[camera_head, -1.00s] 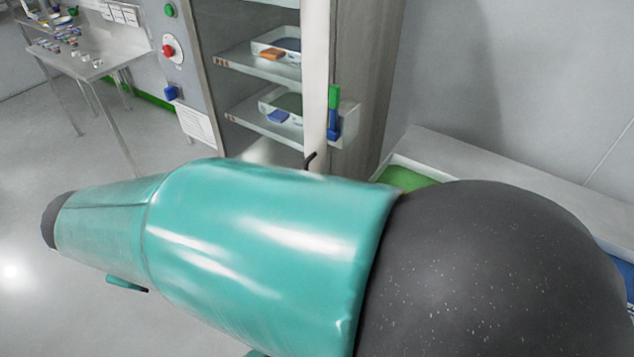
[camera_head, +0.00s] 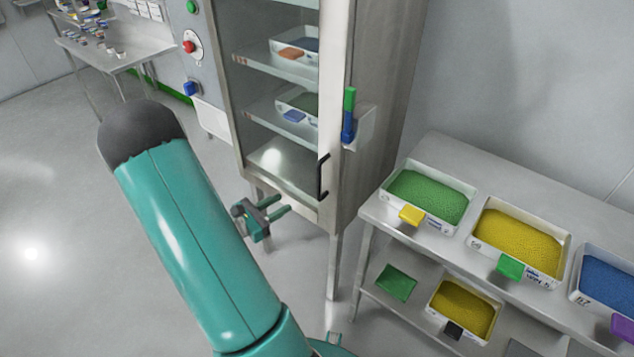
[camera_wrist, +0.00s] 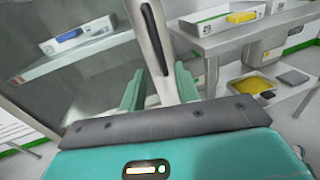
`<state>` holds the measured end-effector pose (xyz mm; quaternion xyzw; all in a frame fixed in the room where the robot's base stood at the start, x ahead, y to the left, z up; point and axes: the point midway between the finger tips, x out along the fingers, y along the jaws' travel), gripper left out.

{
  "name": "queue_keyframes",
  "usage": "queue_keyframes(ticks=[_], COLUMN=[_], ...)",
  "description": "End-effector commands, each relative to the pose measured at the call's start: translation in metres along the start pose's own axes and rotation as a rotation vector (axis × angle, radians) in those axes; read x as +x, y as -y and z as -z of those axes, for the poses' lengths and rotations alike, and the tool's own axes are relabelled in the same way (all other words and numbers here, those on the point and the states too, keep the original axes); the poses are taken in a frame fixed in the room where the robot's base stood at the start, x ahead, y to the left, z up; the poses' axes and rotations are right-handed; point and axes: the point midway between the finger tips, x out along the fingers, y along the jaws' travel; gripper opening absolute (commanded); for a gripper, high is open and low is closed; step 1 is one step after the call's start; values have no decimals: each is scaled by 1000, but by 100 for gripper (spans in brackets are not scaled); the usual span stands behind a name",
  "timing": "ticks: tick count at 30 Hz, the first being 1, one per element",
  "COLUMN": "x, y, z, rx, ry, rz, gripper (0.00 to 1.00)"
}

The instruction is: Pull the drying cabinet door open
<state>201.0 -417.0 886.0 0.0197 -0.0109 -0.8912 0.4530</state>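The drying cabinet (camera_head: 380,95) stands at the centre top of the head view. Its glass-fronted door (camera_head: 277,150) looks closed. A black vertical bar handle (camera_head: 323,177) is on the door's right edge; it also shows in the wrist view (camera_wrist: 155,38). My gripper (camera_head: 283,204) is left of and slightly below the handle in the head view, its fingers pointing toward the right. In the wrist view, my gripper's two teal fingers (camera_wrist: 159,78) are spread, with the handle and pale door frame ahead between them. No contact with the handle is visible.
A steel bench (camera_head: 440,145) with trays of green, yellow and blue granules stands right of the cabinet, with a lower shelf. A control panel with a red button (camera_head: 189,46) is left of the door. The floor (camera_head: 60,220) at left is clear.

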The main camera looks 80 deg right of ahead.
Motion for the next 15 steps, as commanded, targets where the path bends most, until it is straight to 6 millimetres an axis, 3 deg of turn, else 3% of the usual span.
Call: queue_keyframes(ticks=[8,15], x=[21,65], y=[-2,-3], z=[9,7], rx=[-41,-39], ry=[27,26], rz=[-24,-21], gripper=[32,32])
